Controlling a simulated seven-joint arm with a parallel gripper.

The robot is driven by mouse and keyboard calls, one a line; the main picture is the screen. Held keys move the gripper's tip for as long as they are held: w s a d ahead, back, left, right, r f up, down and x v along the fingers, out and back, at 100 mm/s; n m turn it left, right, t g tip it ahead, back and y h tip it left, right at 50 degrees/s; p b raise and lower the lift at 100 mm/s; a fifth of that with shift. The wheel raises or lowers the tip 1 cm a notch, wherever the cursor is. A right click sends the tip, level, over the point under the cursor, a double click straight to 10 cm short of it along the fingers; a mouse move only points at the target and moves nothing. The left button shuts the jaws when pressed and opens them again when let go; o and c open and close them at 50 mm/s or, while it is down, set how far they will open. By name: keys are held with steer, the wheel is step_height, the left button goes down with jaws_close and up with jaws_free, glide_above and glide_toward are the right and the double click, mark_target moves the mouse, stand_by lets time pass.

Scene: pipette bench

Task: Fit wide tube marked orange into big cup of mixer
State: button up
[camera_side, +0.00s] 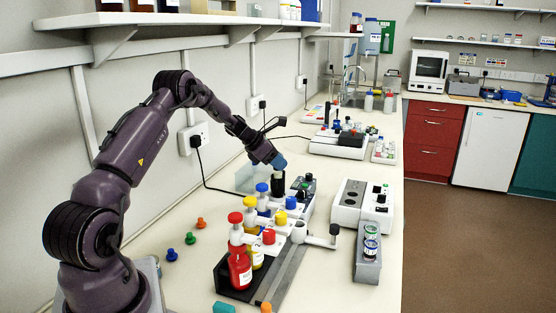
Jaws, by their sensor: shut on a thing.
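My gripper (278,161), with a blue end, points down and right over the far end of the bottle rack. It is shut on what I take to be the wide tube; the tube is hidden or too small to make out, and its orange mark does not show. A dark upright cylinder (278,184) stands right below the gripper. It looks like the big cup of the mixer (303,188), a small dark unit with knobs beside it. I cannot tell whether the tube is inside the cup or above it.
The rack holds red (240,268), yellow and blue capped bottles, close in front of the cup. A clear box (252,178) stands behind left. Small coloured stoppers (190,238) lie left.

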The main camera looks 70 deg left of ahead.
steer(key=o, duration=1)
steer(key=shift+c, duration=0.2)
steer(key=v, duration=1.3)
